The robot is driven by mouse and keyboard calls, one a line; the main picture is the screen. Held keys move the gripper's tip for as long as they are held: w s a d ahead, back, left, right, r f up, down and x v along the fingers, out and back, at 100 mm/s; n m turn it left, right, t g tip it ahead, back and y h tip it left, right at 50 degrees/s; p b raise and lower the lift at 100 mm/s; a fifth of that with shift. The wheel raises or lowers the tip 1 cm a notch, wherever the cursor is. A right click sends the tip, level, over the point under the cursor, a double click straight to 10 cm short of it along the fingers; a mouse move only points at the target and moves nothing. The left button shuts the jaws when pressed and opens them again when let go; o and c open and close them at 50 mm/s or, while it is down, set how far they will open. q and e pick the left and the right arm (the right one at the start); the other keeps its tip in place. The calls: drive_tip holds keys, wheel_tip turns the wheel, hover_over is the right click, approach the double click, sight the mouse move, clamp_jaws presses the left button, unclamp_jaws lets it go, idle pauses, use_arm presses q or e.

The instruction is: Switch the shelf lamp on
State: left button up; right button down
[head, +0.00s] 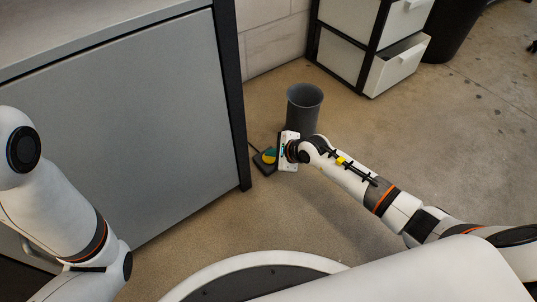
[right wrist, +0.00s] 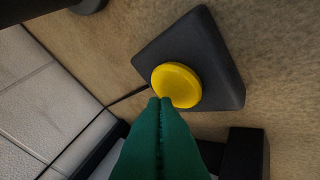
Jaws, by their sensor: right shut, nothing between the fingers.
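A dark square pedal (head: 263,168) with a round yellow button lies on the floor beside the grey cabinet's corner. In the right wrist view the pedal (right wrist: 210,45) fills the upper middle, with its yellow button (right wrist: 178,84) raised on it. My right gripper (head: 270,154) is over the pedal. Its green fingers (right wrist: 160,102) are shut and empty, and their tips overlap the button's near edge in the picture. I cannot tell whether they touch it. My left arm shows at the left, but its gripper is out of view. No lamp is visible.
A grey cabinet (head: 120,130) with a dark post stands left of the pedal. A grey bin (head: 303,105) stands just behind it. A drawer unit (head: 370,40) has its lower drawer pulled out. A dark cord (right wrist: 128,95) runs from the pedal. Floor at right is clear.

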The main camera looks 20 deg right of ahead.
sight(272, 160)
drive_tip(key=shift+r, duration=0.45)
wheel_tip(272, 160, up, 6)
drive_tip(key=p, duration=0.6)
